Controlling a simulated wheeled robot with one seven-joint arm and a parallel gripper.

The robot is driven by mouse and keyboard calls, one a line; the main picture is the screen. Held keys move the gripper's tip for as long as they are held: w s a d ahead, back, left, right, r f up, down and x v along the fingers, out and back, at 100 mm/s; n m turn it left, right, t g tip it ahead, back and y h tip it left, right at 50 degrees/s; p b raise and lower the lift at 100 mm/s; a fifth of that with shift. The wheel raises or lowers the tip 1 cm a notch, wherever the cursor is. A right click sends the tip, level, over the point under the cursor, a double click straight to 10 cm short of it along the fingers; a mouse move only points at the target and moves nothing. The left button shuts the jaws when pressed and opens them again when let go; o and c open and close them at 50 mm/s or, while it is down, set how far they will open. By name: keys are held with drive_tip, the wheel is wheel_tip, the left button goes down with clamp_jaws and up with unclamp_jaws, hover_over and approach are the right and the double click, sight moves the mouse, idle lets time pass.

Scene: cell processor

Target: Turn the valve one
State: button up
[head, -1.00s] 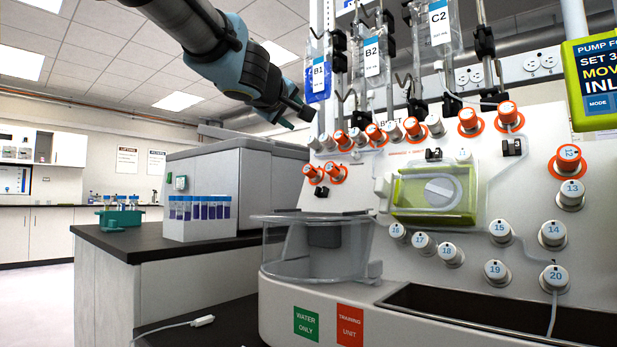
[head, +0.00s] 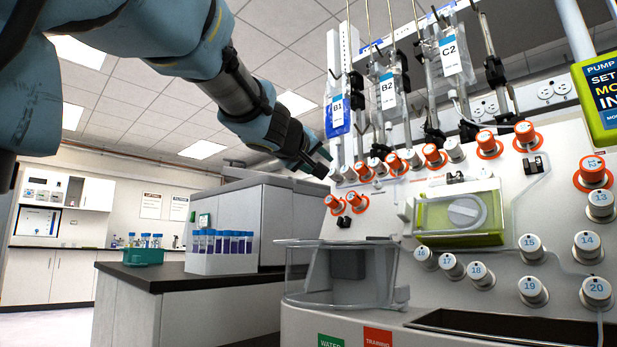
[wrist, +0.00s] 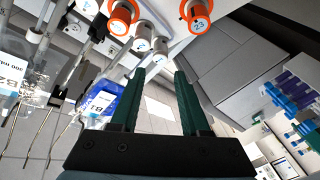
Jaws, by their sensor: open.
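The machine's front panel (head: 470,190) carries a top row of knob-like valves, some white and some orange-ringed. My gripper (head: 322,163) is just left of that end, empty. In the wrist view my gripper (wrist: 160,76) has its two green fingers apart. Ahead of them are white valves (wrist: 160,45), an orange valve (wrist: 122,12) and an orange valve marked 23 (wrist: 197,12).
Hanging bags B1 (head: 338,112), B2 (head: 388,92) and C2 (head: 450,60) with rods and tubes stand above the valve row. A clear basin (head: 335,275) juts out below. A grey device (head: 240,215) and tube rack (head: 215,262) sit on the left bench.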

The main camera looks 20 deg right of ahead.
sight(331, 173)
drive_tip(key=p+x, duration=0.1)
drive_tip(key=x, duration=0.6)
drive_tip(key=shift+w+d, duration=0.2)
drive_tip(key=shift+w, duration=0.05)
drive_tip(key=shift+f, duration=0.1)
clamp_jaws()
